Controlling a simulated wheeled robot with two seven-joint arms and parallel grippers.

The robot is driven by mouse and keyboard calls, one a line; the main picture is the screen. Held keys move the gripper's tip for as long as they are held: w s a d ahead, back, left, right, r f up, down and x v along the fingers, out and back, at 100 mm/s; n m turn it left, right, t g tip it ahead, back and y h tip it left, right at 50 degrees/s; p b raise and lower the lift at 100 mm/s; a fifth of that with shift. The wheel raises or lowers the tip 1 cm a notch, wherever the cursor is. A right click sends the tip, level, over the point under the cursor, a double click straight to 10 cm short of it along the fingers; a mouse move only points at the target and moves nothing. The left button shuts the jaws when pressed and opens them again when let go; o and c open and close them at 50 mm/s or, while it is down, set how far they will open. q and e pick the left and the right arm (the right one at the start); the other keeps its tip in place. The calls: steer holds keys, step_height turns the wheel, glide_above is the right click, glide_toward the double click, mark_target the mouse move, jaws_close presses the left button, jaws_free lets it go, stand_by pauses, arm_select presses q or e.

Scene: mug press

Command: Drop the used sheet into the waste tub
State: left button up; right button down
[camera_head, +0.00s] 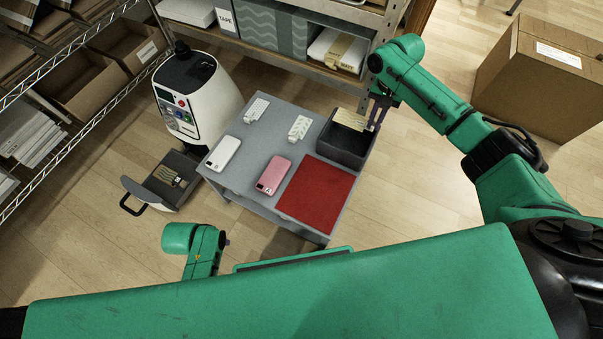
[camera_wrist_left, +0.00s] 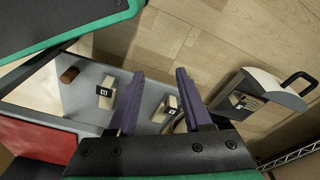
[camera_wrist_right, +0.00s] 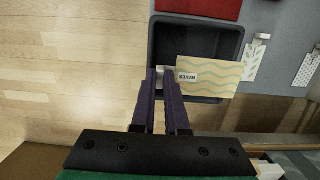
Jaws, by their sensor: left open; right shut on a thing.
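The used sheet (camera_head: 349,119), pale tan with wavy green lines and a small label, is held above the dark waste tub (camera_head: 339,151) on the grey table's right corner. My right gripper (camera_head: 377,108) is shut on the sheet's edge from the right side. In the right wrist view the fingers (camera_wrist_right: 162,72) pinch a light tab at the sheet's left end, and the sheet (camera_wrist_right: 215,79) spans part of the tub's opening (camera_wrist_right: 190,42).
The grey table (camera_head: 237,165) holds a red mat (camera_head: 316,194), a pink phone (camera_head: 273,175), a white phone (camera_head: 223,153) and two small patterned pieces. A white machine (camera_head: 205,105) with an open drawer (camera_head: 166,185) stands left. A cardboard box (camera_head: 540,75) is at right; shelves line the back.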

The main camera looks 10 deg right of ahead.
arm_select(q)
steer(key=shift+r, duration=0.35)
arm_select(e)
steer(key=c, duration=0.8)
jaws_free()
steer(key=shift+c, duration=0.2)
steer(key=shift+w+r, duration=0.1)
steer(key=shift+r, duration=0.35)
arm_select(q)
steer(key=s+a+f+p, duration=0.2)
steer(key=s+f+p, duration=0.2)
steer(key=f, duration=0.3)
steer(key=shift+s+f, duration=0.15)
steer(key=shift+f, duration=0.15)
arm_select(e)
step_height(320, 180, up, 14)
steer(key=w+d, duration=0.1)
steer(key=shift+f, duration=0.25)
steer(key=shift+w, duration=0.1)
